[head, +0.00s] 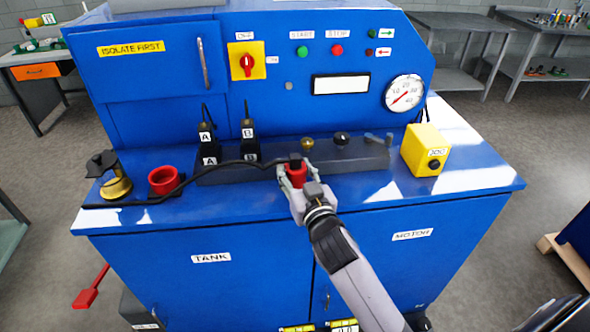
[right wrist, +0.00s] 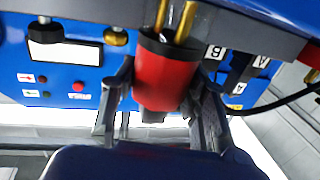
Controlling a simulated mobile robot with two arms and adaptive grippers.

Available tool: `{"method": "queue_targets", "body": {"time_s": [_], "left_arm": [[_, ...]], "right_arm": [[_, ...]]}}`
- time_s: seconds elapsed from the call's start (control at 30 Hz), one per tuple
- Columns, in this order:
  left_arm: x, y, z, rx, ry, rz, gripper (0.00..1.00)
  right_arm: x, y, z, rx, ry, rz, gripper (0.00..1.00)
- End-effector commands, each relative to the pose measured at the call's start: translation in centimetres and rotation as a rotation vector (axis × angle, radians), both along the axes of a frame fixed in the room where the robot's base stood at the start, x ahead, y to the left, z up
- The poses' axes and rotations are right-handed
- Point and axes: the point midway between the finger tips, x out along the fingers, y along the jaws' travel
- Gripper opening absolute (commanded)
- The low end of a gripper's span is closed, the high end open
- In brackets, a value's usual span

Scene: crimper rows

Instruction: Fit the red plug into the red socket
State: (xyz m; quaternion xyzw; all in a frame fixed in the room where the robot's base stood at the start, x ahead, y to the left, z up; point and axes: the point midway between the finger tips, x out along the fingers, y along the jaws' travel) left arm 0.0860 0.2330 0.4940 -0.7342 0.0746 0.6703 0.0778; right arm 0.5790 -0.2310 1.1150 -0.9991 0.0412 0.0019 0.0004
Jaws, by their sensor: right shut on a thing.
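My right gripper (head: 296,178) is shut on the red plug (head: 297,172), in front of the dark block on the blue bench. In the right wrist view the red plug (right wrist: 163,75) is a red cylinder with a black rim, between the two fingers of my right gripper (right wrist: 160,112). Two brass pins stick out of its rim, and their ends run out at the top edge. I cannot tell whether they touch anything. A red cup-shaped part (head: 163,180), open at the top, stands on the bench left of the block. I cannot tell whether it is the red socket. My left gripper is out of view.
The dark block (head: 215,175) carries black plugs A (head: 207,148) and B (head: 249,145), a brass knob (head: 307,143) and a black knob (head: 341,138). A black cable (head: 190,182) crosses the bench. A brass-and-black part (head: 115,182) stands left, a yellow box (head: 425,150) right.

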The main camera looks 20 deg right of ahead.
Motion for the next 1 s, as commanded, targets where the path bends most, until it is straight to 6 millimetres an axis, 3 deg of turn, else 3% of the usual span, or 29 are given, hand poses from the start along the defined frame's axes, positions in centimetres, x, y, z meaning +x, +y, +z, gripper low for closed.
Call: {"method": "queue_targets", "body": {"time_s": [0.37, 0.4, 0.7, 1.0], "left_arm": [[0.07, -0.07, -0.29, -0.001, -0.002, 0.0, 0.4], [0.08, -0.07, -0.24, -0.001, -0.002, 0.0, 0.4], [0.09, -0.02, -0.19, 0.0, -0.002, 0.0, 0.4], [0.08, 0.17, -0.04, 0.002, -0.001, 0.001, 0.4]], "right_arm": [[0.01, 0.03, -0.33, 0.001, -0.004, 0.001, 0.03], [0.01, 0.02, -0.39, 0.0, -0.002, 0.001, 0.42], [0.01, 0.02, -0.34, 0.0, -0.001, 0.001, 0.61], [0.01, 0.02, -0.13, -0.001, -0.002, 0.001, 0.61]]}}
